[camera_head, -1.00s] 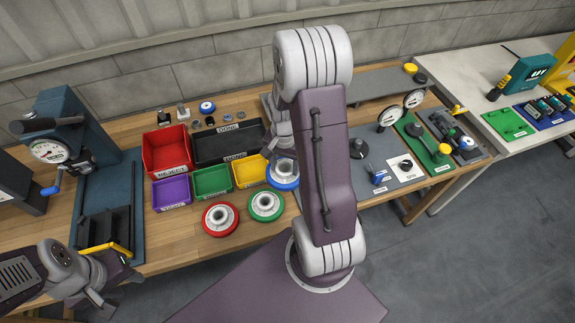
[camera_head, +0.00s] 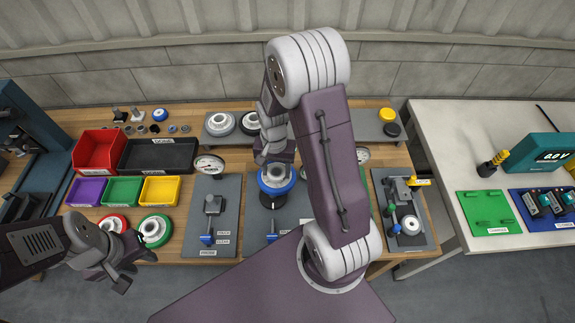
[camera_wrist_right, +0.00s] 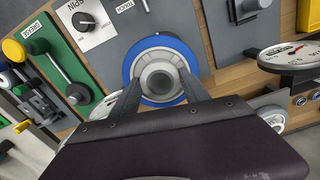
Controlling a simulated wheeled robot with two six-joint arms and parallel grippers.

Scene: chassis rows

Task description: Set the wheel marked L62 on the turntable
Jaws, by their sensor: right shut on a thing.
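My right gripper (camera_head: 275,164) is shut on a wheel with a blue rim and pale grey hub (camera_head: 277,181). In the right wrist view the fingers (camera_wrist_right: 160,92) close on the hub of the blue wheel (camera_wrist_right: 136,65). The wheel is over a grey plate (camera_head: 291,217), partly covering a dark round piece (camera_head: 266,208), likely the turntable. Whether they touch is unclear. No L62 mark is readable. A red-rimmed wheel (camera_head: 104,218) and a green-rimmed wheel (camera_head: 155,231) lie at the front left. My left gripper (camera_head: 124,276) is low at the left; its finger gap is unclear.
Red (camera_head: 98,150), black, purple, green and yellow bins stand at the left. Two more wheels (camera_head: 220,124) sit on a back shelf. A dial gauge (camera_head: 208,164) stands left of the held wheel. A knob panel marked SPIN (camera_wrist_right: 97,22) is beside it. My arm hides some bench.

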